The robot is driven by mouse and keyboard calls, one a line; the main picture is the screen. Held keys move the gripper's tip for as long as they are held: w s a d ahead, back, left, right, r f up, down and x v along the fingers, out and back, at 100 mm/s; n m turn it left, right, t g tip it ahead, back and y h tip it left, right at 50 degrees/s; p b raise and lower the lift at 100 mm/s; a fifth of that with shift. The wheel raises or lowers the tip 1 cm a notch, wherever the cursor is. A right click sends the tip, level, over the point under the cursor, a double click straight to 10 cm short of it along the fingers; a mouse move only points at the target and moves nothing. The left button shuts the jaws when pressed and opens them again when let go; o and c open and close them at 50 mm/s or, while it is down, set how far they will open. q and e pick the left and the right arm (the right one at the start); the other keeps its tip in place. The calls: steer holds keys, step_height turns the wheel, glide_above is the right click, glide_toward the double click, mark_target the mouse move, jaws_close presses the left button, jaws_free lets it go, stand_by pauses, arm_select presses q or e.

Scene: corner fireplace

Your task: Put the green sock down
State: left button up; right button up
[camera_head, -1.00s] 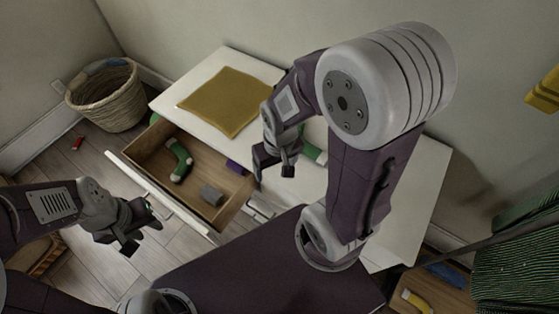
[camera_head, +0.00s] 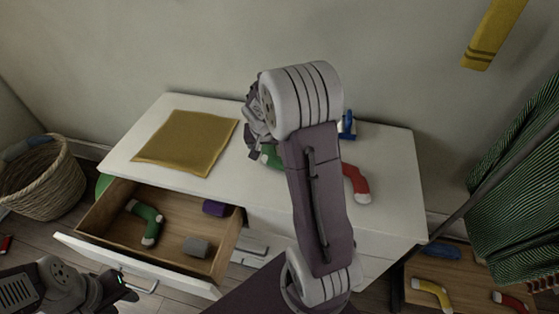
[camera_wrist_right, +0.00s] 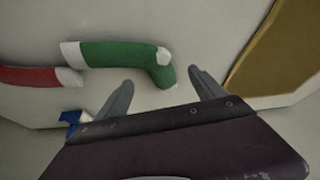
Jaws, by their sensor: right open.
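A green sock with white ends (camera_wrist_right: 115,55) lies on the white dresser top (camera_head: 385,160). In the right wrist view, its bent end reaches toward the space between my open fingers. My right gripper (camera_wrist_right: 160,82) is open, with nothing held. In the head view, the right arm hides most of this sock (camera_head: 271,157) and much of the gripper (camera_head: 252,150). A second green sock (camera_head: 148,226) lies in the open drawer (camera_head: 170,249). My left gripper (camera_head: 122,284) is low at the left, near the drawer front; its jaws are unclear.
A red sock (camera_head: 356,184) and a blue item (camera_head: 348,126) are on the dresser top, as is a mustard cloth (camera_head: 188,142). The drawer also holds purple (camera_head: 214,208) and grey (camera_head: 196,247) items. A wicker basket (camera_head: 40,185) stands at left.

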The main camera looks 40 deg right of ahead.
mark_target(269, 153)
steer(key=shift+w+f, duration=0.2)
steer(key=shift+f, duration=0.1)
steer(key=shift+s+d, duration=0.1)
steer(key=x, duration=0.5)
steer(key=shift+d, duration=0.1)
steer(key=shift+c, duration=1)
steer(key=c, duration=1.4)
step_height(269, 153, up, 5)
steer(key=shift+f+p, duration=0.1)
steer(key=shift+p, duration=0.5)
steer(key=s+d+r, duration=0.2)
steer(key=s, duration=0.1)
steer(key=s+d+r+p, duration=0.1)
steer(key=s+d+r, duration=0.1)
steer(key=s, duration=0.1)
steer(key=s+d+r+p, duration=0.1)
steer(key=s+d+r, duration=0.1)
steer(key=s, duration=0.1)
steer(key=shift+s+d+r, duration=0.15)
steer(key=shift+s+d, duration=0.05)
steer(key=shift+s, duration=0.15)
